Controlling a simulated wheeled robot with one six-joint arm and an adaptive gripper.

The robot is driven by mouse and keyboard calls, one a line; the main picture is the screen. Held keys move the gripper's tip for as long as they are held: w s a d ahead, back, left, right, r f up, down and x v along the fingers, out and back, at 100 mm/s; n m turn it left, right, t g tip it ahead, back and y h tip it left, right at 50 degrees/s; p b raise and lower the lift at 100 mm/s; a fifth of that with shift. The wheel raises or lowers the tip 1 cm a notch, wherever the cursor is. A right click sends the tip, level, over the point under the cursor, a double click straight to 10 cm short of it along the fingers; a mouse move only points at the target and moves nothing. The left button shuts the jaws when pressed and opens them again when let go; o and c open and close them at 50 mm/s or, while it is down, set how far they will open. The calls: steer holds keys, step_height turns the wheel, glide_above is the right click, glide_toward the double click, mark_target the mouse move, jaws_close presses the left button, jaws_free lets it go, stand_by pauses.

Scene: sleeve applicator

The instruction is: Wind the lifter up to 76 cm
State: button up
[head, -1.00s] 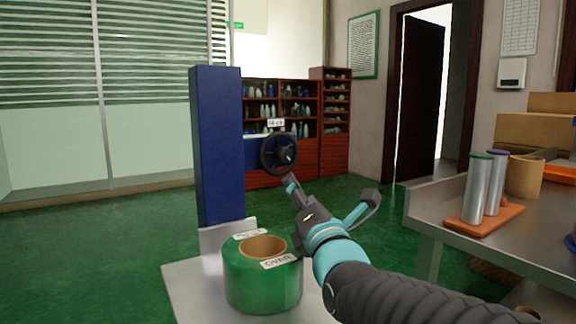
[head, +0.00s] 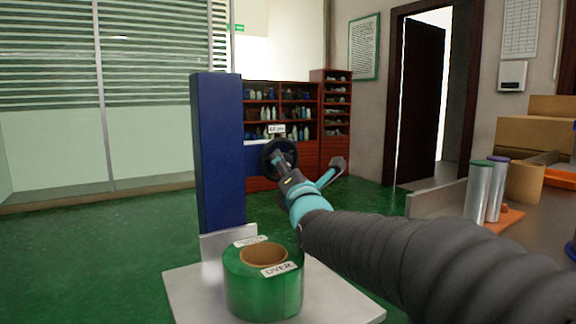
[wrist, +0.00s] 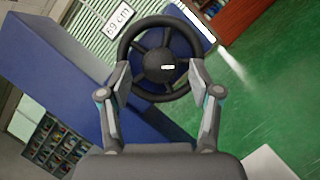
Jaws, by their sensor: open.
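The lifter has a tall blue column (head: 217,150) and a pale platform (head: 335,300) low in front. A black handwheel (head: 268,160) is mounted at the column's right side. In the wrist view the handwheel (wrist: 122,52) lies straight ahead, with spokes and a small white mark on its hub. A label above it (wrist: 118,19) reads 69 cm. My gripper (head: 288,160) is in front of the wheel and hides part of it. In the wrist view its open fingers (wrist: 158,78) stand either side of the wheel's lower part. I cannot tell whether they touch the rim.
A green roll (head: 262,295) with an "OVER" label sits on the platform. At right a bench (head: 440,203) holds metal cylinders (head: 484,190) on an orange tray, and cardboard boxes (head: 530,135). Red shelves (head: 335,125) stand behind. Green floor is clear at left.

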steer(key=shift+w+a, duration=0.1)
steer(key=shift+w, duration=0.2)
steer(key=shift+r, duration=0.1)
steer(key=c, duration=1.1)
steer(key=shift+c, duration=0.2)
steer(key=shift+m, duration=0.3)
